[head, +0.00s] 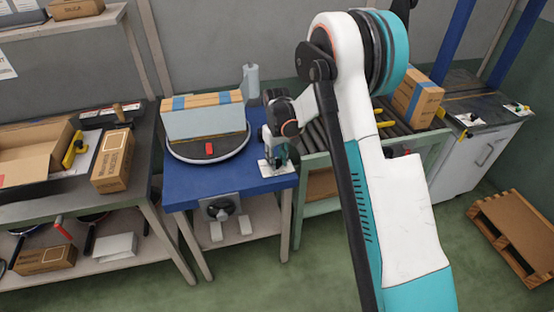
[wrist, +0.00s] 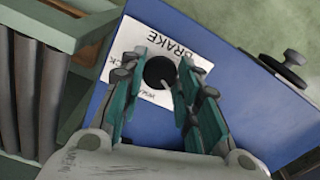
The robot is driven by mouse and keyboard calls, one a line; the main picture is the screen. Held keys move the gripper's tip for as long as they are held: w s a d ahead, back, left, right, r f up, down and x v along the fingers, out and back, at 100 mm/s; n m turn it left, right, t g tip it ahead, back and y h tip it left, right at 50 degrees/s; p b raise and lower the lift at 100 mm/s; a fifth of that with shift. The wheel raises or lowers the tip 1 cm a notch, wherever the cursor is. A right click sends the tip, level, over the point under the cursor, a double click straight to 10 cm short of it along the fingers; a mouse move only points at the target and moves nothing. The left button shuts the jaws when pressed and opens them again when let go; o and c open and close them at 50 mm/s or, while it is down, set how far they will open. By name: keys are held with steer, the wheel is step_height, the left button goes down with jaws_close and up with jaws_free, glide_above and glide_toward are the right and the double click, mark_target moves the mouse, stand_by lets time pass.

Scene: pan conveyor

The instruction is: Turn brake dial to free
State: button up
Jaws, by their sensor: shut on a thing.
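The brake dial (wrist: 160,73) is a round black knob on a white label plate lettered BRAKE, on the blue tabletop (wrist: 205,50). In the head view the label plate (head: 268,169) shows at the table's right front corner, with the dial itself mostly hidden by my gripper. My gripper (head: 275,158) points down over the plate. In the wrist view its two teal fingers (wrist: 160,78) stand on either side of the dial, shut on it. The label words beside the dial are partly covered, so the dial's setting is unclear.
A round turntable (head: 210,150) with a red tab carries a grey and cardboard box (head: 203,118) left of the dial. A roller conveyor (head: 318,135) in a green frame lies just right of the blue table. A black knob (wrist: 292,58) sticks out from the table's side.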

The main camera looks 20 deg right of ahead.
mark_target(277, 162)
stand_by(0.4)
steer(key=o, duration=1.1)
steer(key=shift+r, duration=0.1)
step_height(277, 162, up, 12)
steer(key=shift+f, duration=0.1)
